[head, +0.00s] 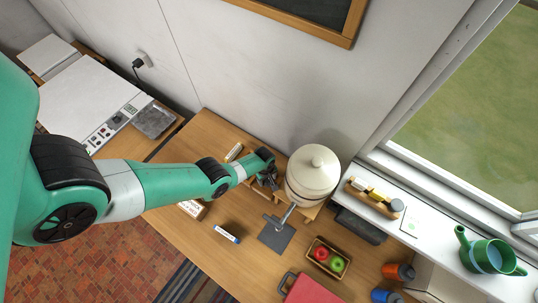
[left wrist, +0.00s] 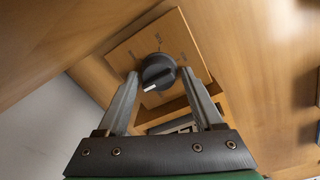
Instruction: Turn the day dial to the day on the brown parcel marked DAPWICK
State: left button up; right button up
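The day dial (left wrist: 159,72) is a dark round knob with a white pointer line toward the lower left, on a wooden face (left wrist: 127,55) with small marks I cannot read. My left gripper (left wrist: 160,74) is open, its fingertips on either side of the knob; I cannot tell whether they touch it. In the head view my left gripper (head: 269,181) is beside the cream crock, largely hiding the dial's stand. A brown parcel with a white label (head: 192,208) lies partly behind my left arm; its lettering is too small to read surely. My right gripper is not in view.
Bottles stand at right.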

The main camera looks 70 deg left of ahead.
pick_arm(q)
grip_shut()
